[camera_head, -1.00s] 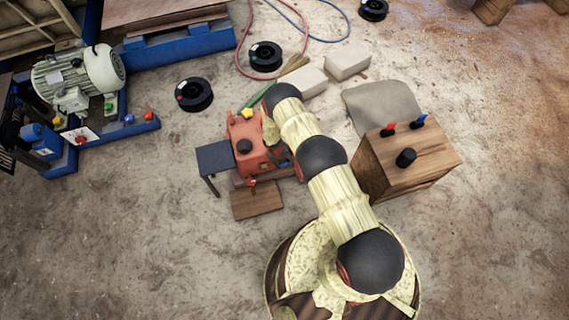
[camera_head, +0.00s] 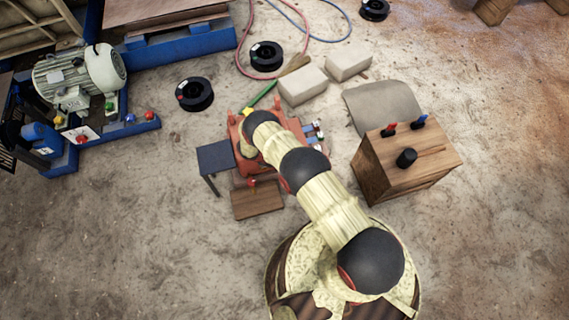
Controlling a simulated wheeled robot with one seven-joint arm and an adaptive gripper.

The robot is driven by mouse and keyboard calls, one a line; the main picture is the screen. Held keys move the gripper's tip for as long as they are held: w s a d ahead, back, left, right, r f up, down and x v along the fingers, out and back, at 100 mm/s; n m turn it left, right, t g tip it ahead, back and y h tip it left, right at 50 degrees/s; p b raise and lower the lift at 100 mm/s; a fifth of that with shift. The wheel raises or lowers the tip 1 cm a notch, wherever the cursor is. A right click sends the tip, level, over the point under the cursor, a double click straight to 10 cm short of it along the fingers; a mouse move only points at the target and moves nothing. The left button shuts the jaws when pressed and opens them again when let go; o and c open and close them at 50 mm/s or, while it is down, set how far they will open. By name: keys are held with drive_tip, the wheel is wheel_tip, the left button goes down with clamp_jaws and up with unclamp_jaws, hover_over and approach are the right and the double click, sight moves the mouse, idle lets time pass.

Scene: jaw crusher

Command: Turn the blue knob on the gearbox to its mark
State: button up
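The gearbox, an orange-red box (camera_head: 273,131), stands on the floor near the middle, largely hidden behind my arm. A yellow knob (camera_head: 247,112) shows at its upper left and a red one (camera_head: 252,182) at its lower front. Small blue and white parts (camera_head: 313,131) show at its right side; I cannot tell whether one is the blue knob or where its mark is. My arm reaches over the gearbox from the lower right. A pale part near my arm's far end (camera_head: 244,144) shows at the gearbox's left; my gripper's fingers cannot be made out.
A small dark table (camera_head: 215,157) and a wooden board (camera_head: 257,201) stand close to the gearbox. A wooden box with red, blue and black controls (camera_head: 385,175) is at right. Pale blocks (camera_head: 302,85) lie behind. A motor on a blue frame (camera_head: 140,127) is at left.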

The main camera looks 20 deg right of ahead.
idle(0.3)
drive_tip(key=o, duration=1.1)
drive_tip(key=shift+o, duration=0.4)
drive_tip(key=v, duration=1.2)
